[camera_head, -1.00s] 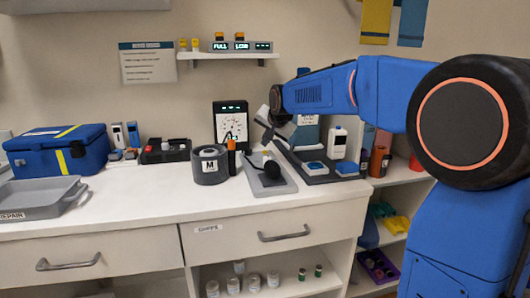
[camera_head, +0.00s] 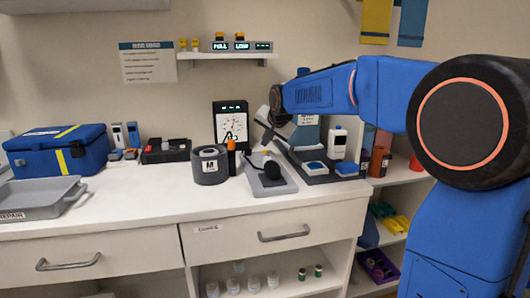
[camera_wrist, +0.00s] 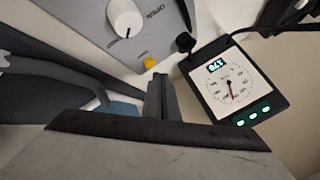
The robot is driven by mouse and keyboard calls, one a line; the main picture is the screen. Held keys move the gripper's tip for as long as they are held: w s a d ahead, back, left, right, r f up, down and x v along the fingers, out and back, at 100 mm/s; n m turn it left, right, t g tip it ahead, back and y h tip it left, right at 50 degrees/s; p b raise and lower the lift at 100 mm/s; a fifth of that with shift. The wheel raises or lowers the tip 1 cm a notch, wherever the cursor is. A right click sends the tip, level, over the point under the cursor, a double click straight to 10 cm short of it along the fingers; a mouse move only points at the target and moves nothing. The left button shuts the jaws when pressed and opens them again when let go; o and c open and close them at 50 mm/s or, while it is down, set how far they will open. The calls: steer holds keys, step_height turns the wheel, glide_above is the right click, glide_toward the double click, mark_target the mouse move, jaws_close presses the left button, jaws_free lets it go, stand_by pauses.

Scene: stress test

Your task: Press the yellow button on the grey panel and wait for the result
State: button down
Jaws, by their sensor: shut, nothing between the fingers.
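The grey panel (camera_wrist: 170,25) fills the top of the wrist view, with a white knob (camera_wrist: 124,18) and the small round yellow button (camera_wrist: 150,62). The panel (camera_head: 284,187) lies on the counter in the head view, where my arm reaches down to it. My gripper (camera_wrist: 161,78) is shut and empty, its tips just below the button in the wrist view. I cannot tell whether they touch it. My gripper (camera_head: 264,141) is small and partly hidden in the head view. A black-framed dial gauge (camera_wrist: 232,82) with a lit green display stands beside the panel; it also shows in the head view (camera_head: 231,125).
A dark round canister (camera_head: 209,165) and an orange-capped marker (camera_head: 231,158) stand left of the panel. A dark tray with blue-topped items (camera_head: 315,168) lies right of it. A grey tray (camera_head: 35,205) and blue case (camera_head: 58,150) are far left. The front counter is clear.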

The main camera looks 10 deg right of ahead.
steer(key=shift+f, duration=0.1)
steer(key=shift+f, duration=0.3)
steer(key=shift+f, duration=0.5)
stand_by(1.0)
steer(key=shift+r, duration=0.95)
step_height(320, 180, up, 5)
stand_by(0.6)
stand_by(0.5)
